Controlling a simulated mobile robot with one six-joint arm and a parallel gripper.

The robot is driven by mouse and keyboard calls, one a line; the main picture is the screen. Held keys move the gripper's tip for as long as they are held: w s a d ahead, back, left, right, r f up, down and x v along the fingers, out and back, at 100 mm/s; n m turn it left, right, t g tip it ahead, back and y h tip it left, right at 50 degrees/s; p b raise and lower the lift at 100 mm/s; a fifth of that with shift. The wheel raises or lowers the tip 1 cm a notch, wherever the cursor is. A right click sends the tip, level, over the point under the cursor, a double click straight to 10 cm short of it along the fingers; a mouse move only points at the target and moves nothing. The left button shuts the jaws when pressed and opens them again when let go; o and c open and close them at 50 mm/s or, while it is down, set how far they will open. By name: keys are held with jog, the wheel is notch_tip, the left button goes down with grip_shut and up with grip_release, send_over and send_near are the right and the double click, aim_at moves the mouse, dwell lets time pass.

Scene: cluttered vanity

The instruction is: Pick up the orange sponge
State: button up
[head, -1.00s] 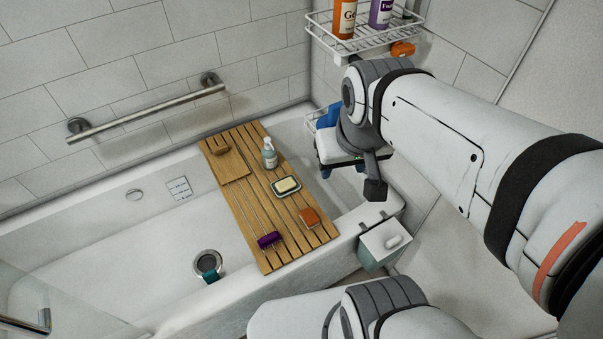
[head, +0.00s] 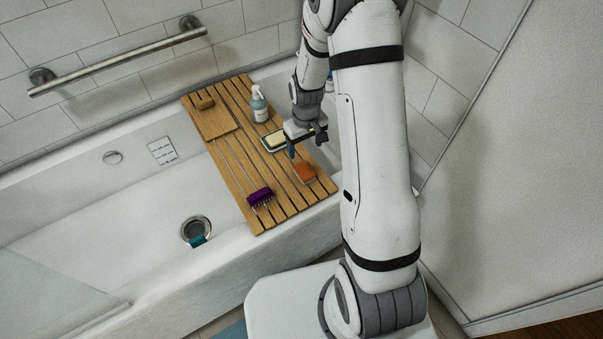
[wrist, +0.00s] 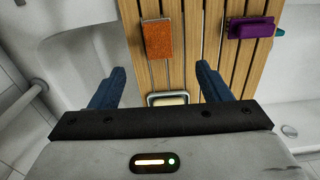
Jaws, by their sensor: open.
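The orange sponge (head: 304,172) lies on the wooden slatted bath tray (head: 247,180), near its right edge in the head view. In the wrist view the orange sponge (wrist: 158,40) sits ahead of my gripper (wrist: 161,85), roughly between the lines of its two blue fingers. My gripper (head: 304,148) is open and empty, above the tray beside the sponge and close to the soap dish. The fingers do not touch the sponge in the wrist view.
A soap dish with a pale yellow bar (head: 276,139) is just behind the sponge. A purple brush (head: 260,196) lies on the tray to the left.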

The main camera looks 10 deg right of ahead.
aim_at(306, 171)
jog(key=f, duration=1.3)
jog(key=shift+w+d+f, duration=0.1)
jog(key=shift+w+d, duration=0.05)
jog(key=shift+d, duration=0.05)
jog(key=shift+c, duration=0.3)
jog(key=c, duration=1.1)
jog(key=shift+o, duration=0.2)
notch_tip(306, 171, up, 10)
